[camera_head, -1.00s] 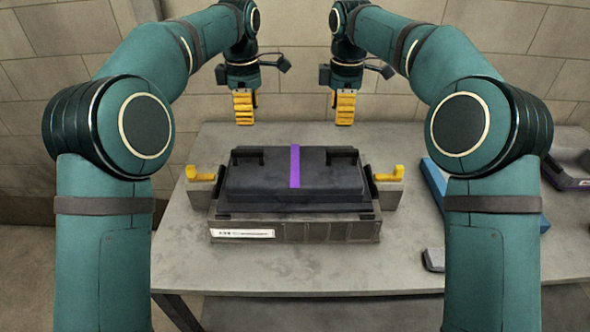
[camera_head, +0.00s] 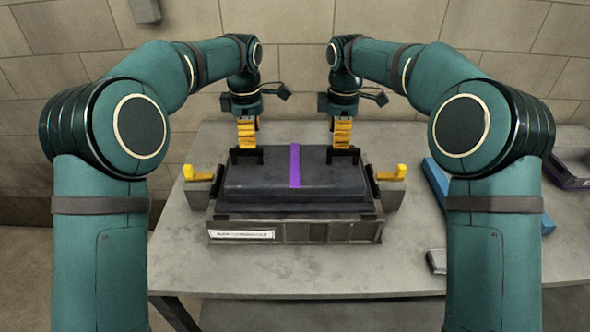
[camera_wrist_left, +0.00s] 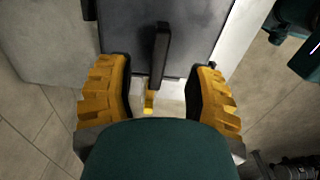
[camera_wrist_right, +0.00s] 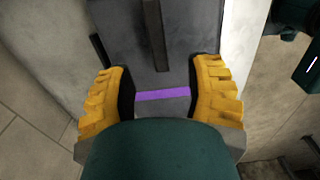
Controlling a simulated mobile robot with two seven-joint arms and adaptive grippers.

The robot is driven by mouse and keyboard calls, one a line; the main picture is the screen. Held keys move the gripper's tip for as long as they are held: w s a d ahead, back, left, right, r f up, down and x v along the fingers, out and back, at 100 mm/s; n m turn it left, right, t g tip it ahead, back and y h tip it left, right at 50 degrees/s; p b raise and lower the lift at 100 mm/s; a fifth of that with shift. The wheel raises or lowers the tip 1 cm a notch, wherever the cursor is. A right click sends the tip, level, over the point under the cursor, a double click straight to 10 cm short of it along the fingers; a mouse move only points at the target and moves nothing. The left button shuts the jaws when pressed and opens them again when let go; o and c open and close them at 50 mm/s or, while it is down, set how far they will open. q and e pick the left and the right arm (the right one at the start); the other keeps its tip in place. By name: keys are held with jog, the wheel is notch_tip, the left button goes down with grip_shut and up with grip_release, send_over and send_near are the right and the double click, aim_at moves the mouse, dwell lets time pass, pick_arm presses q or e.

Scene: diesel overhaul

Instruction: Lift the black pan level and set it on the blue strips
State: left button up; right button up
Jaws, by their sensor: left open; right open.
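The black pan (camera_head: 262,185) sits level on a grey crate-like base (camera_head: 320,232), with a purple stripe (camera_head: 295,166) across its middle. It has two raised black handles near its back edge. My left gripper (camera_head: 247,147) is open above the left handle; in the left wrist view that handle (camera_wrist_left: 160,55) lies ahead, between the spread fingers. My right gripper (camera_head: 342,147) is open above the right handle; in the right wrist view a handle (camera_wrist_right: 155,35) shows ahead between the fingers. A blue strip (camera_head: 436,182) lies to the right, partly hidden by my right arm.
Yellow-topped grey blocks flank the pan at left (camera_head: 201,190) and right (camera_head: 389,190). A small grey piece (camera_head: 436,261) lies at the front right of the table. A dark tray with a purple mark (camera_head: 575,182) is at the far right. The table's front left is clear.

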aim_at(254, 155)
pick_arm(q)
notch_tip(254, 155, down, 8)
jog(key=shift+r, duration=0.25)
pick_arm(e)
notch_tip(254, 155, down, 8)
jog(key=shift+r, duration=0.25)
pick_arm(q)
grip_shut()
pick_arm(e)
grip_shut()
pick_arm(q)
jog(key=shift+d+r, duration=0.1)
pick_arm(e)
jog(key=shift+a+r, duration=0.1)
